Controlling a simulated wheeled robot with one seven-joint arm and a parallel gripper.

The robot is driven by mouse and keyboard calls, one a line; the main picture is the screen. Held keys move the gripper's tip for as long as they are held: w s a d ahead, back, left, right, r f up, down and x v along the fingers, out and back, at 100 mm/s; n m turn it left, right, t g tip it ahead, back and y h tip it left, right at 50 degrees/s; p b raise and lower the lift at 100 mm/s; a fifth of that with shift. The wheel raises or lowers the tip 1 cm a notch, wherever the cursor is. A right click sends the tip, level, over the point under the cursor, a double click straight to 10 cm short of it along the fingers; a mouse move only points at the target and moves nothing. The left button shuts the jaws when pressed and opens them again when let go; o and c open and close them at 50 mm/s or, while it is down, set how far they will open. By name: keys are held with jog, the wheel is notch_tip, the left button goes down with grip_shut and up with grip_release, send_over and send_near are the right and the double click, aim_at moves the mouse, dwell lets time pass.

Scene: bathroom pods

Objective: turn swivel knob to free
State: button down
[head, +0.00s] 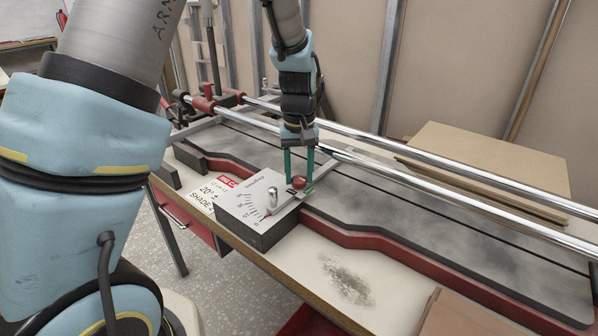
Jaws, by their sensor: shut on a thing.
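The red round knob (299,183) sits at the right edge of a grey block with a printed scale (245,198). A metal bar lies close by it, and a small green mark (308,191) shows just right of the knob. My gripper (300,180) points down from above, with its two teal fingers on either side of the knob. It is shut on the knob. The side of the knob behind the fingers is hidden, and I cannot read which setting it is at. A short metal peg (272,197) stands upright on the scale plate, left of the knob.
Two steel rails (450,175) run along the bench behind my gripper. A dark grey bed with a red edge (390,242) extends right. A brown board stack (485,165) lies behind the rails. A cardboard box (460,315) is at the front right. The pale bench front is mostly clear.

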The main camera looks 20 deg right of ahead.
aim_at(299, 178)
dwell(0.4)
jog(key=shift+c, duration=1.8)
grip_release()
notch_tip(299, 178, up, 11)
jog(key=b, duration=0.1)
jog(key=shift+b, duration=0.35)
jog(key=shift+f, duration=0.1)
jog(key=s+a+f, duration=0.1)
jog(key=a+f, duration=0.1)
jog(key=a, duration=0.8)
jog(key=s+a+f+n+t, duration=0.1)
jog(key=a+f, duration=0.1)
jog(key=a, duration=0.8)
jog(key=s+a+f+n, duration=0.1)
jog(key=s+a+f, duration=0.1)
jog(key=a, duration=0.8)
jog(key=shift+f+t, duration=0.25)
jog(key=shift+t, duration=0.05)
